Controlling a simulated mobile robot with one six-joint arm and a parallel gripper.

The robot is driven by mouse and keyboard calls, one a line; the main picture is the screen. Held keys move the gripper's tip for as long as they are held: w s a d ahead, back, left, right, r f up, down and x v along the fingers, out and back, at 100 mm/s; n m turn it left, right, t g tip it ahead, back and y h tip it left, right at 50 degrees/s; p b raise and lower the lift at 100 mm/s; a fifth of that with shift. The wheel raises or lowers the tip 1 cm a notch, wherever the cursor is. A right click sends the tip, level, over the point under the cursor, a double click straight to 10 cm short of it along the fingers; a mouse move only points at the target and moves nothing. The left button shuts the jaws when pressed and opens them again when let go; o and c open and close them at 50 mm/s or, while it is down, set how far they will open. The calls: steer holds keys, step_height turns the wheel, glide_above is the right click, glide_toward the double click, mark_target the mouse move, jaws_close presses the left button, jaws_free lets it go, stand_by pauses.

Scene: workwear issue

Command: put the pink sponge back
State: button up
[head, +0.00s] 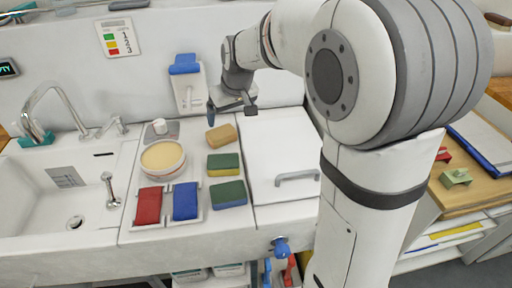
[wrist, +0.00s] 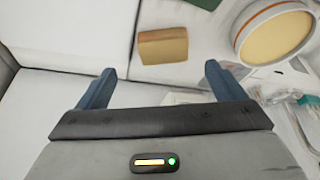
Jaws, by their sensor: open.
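I see no clearly pink sponge in either view. A plain tan sponge (head: 221,138) lies on the white counter, behind two green-and-yellow sponges (head: 223,164). It also shows in the wrist view (wrist: 162,45), ahead of the fingers and between their lines. My gripper (head: 232,111) is open and empty, above the back of the counter, behind the tan sponge. Its two blue-grey fingers stand wide apart in the wrist view (wrist: 159,88), with nothing between them.
A round tub (head: 163,158) with a pale yellow top stands left of the sponges. A white tray holds a red pad (head: 148,205) and a blue pad (head: 185,201). The sink (head: 60,195) is at left. A white lid with a grey handle (head: 297,177) is at right, its top clear.

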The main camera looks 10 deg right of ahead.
steer(key=s+d+m, duration=0.1)
steer(key=s+d, duration=0.1)
steer(key=s, duration=0.6)
steer(key=s+d+f+m+g+h, duration=0.1)
steer(key=s+d, duration=0.2)
steer(key=s, duration=0.6)
steer(key=s+d+f+m, duration=0.1)
steer(key=s+d, duration=0.1)
steer(key=s, duration=0.6)
steer(key=shift+s+d+f+m+g, duration=0.25)
steer(key=shift+s+d+m+g, duration=0.05)
steer(key=shift+d, duration=0.05)
